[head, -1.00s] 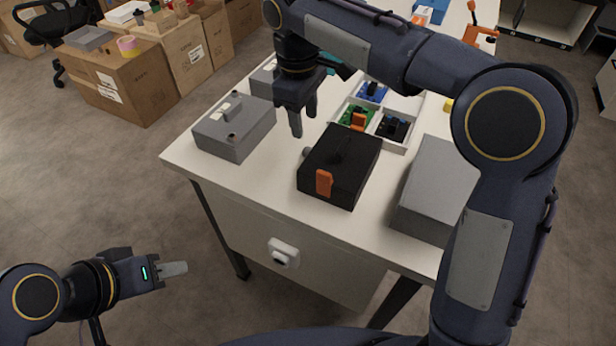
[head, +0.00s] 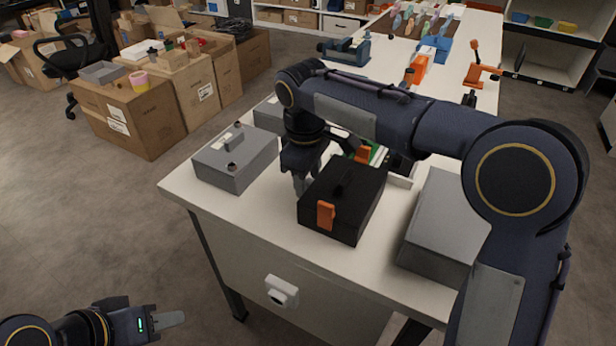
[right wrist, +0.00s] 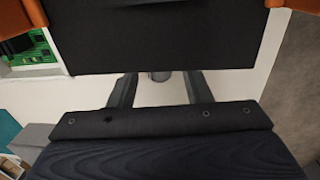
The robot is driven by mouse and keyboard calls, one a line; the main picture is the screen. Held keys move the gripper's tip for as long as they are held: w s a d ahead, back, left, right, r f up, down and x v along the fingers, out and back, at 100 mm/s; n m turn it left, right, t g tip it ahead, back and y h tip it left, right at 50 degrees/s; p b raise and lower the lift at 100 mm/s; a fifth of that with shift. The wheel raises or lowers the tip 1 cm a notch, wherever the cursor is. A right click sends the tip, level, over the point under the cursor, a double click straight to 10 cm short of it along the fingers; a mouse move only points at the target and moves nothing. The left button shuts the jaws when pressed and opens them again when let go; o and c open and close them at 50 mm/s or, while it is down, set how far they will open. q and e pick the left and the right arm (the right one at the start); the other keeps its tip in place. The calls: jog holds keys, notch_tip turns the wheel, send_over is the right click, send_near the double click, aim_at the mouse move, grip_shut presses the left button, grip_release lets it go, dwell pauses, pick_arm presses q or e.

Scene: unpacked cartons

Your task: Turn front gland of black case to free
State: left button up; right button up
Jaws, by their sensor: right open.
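The black case (head: 341,208) stands on the white table, with an orange latch (head: 326,215) on its near face. It also fills the top of the right wrist view (right wrist: 165,35). A small grey round gland (right wrist: 160,76) sticks out of the case side in the right wrist view. In the head view it is hidden by my right gripper (head: 300,186), which is lowered at the left side of the case. In the right wrist view, my right gripper's open fingers (right wrist: 160,90) stand either side of the gland, apart from it. My left gripper (head: 172,319) is off the table at lower left; its finger gap does not show.
A grey case (head: 237,160) stands left of my right gripper. A larger grey box (head: 440,225) stands to the right. A white tray (head: 402,181) with a green board (right wrist: 30,45) lies behind the black case. A white device (head: 281,291) is on the table's front panel.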

grip_shut()
jog(key=shift+r+p, duration=0.1)
jog(key=shift+p, duration=0.25)
jog(key=g+y+p, duration=0.1)
jog(key=p, duration=0.3)
jog(key=g+y+p, duration=0.1)
jog(key=g+p, duration=0.1)
jog(key=p, duration=0.2)
jog(key=w+g+y+p, duration=0.1)
jog(key=p, duration=0.3)
jog(key=shift+d+r, duration=0.1)
jog(key=shift+d, duration=0.15)
jog(key=shift+f+g+y+p, duration=0.35)
jog(key=shift+g+p, duration=0.55)
jog(key=shift+p, duration=0.35)
grip_release()
jog(key=shift+w, duration=0.1)
jog(key=v, duration=0.7)
jog(key=shift+d+r, duration=0.25)
jog(key=shift+r, duration=0.1)
